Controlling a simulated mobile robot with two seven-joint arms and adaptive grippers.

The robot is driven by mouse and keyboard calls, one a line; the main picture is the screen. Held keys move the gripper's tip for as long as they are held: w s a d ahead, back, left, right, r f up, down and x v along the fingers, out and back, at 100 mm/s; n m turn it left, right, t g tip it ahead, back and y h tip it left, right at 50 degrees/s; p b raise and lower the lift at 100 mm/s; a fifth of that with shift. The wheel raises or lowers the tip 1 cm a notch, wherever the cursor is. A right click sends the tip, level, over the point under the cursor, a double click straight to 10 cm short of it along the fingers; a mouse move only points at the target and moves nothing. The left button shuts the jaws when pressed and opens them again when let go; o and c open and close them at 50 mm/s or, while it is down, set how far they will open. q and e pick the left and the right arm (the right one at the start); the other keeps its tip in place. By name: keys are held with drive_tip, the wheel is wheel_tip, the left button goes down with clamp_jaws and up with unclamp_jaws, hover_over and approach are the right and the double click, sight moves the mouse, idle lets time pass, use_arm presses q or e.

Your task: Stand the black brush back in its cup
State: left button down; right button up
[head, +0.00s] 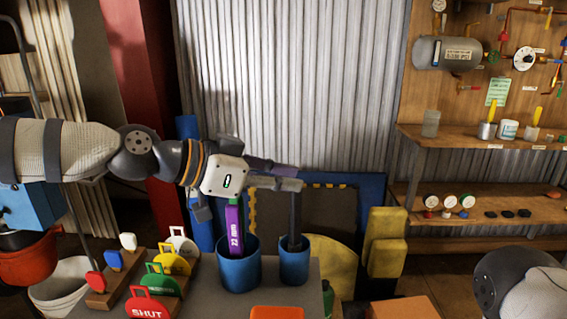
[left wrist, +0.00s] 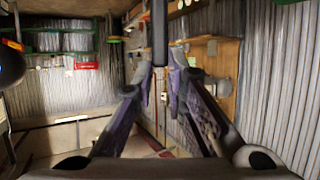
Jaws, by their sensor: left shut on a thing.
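The black brush (head: 296,216) stands about upright, its lower part going down into the right-hand blue cup (head: 295,267). The rim hides its lower end, so I cannot tell whether it touches the bottom. My left gripper (head: 292,184) reaches in from the left above the cup and is shut on the brush's upper part. In the left wrist view, the fingers (left wrist: 161,66) close on the dark shaft of the brush (left wrist: 160,32). My right gripper is out of view; only part of my right arm shows at lower right.
A larger blue cup (head: 239,273) stands just left, holding a purple piece marked 22 mm (head: 235,228). Coloured tags, including a red SHUT tag (head: 149,308), stand on wooden blocks further left. An orange block (head: 277,313) lies in front. Yellow blocks (head: 386,243) stand right.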

use_arm(q)
drive_tip(key=shift+f, duration=0.3)
drive_tip(key=c, duration=1.5)
unclamp_jaws()
drive_tip(key=shift+c, duration=0.2)
